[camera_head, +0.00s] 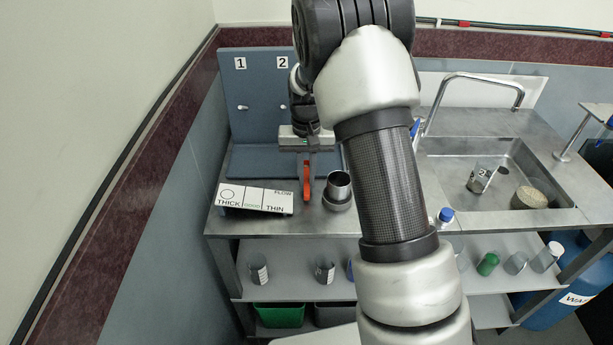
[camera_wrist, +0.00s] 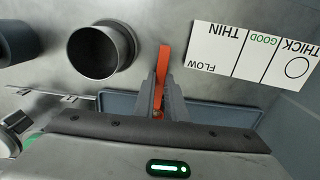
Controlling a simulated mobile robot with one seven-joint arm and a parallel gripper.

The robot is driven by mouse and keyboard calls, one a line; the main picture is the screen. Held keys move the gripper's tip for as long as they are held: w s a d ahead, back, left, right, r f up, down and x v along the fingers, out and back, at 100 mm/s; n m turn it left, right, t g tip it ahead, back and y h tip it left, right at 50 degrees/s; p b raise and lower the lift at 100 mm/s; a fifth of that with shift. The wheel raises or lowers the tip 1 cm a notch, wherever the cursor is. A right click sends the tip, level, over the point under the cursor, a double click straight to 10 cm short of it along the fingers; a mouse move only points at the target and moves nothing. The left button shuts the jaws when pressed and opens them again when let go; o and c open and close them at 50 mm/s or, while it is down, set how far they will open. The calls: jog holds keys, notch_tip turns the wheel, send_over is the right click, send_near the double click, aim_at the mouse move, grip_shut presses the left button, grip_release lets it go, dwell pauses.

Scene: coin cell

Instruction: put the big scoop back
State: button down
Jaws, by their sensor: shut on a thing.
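My gripper (camera_head: 306,153) is shut on a narrow orange-red piece (camera_head: 306,184), which hangs down from the fingers above the steel bench. In the wrist view, my gripper (camera_wrist: 160,88) has its fingers together around this orange-red piece (camera_wrist: 164,52). No scoop bowl shows on it, so I cannot tell whether it is the big scoop. A blue-grey board (camera_head: 262,75) with labels 1 and 2 stands behind the gripper. A peg (camera_head: 243,108) shows bare under label 1; the area under label 2 is partly hidden by my arm.
A steel cup (camera_head: 339,187) stands just right of the held piece. A white THICK/THIN flow card (camera_head: 254,198) lies to the left. The sink (camera_head: 480,165), with a beaker and a round tan thing, is at right. Several jars stand on the lower shelf (camera_head: 295,270).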

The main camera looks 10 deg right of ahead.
jog(key=shift+f, duration=0.3)
jog(key=c, duration=1.8)
grip_release()
jog(key=shift+r, duration=0.1)
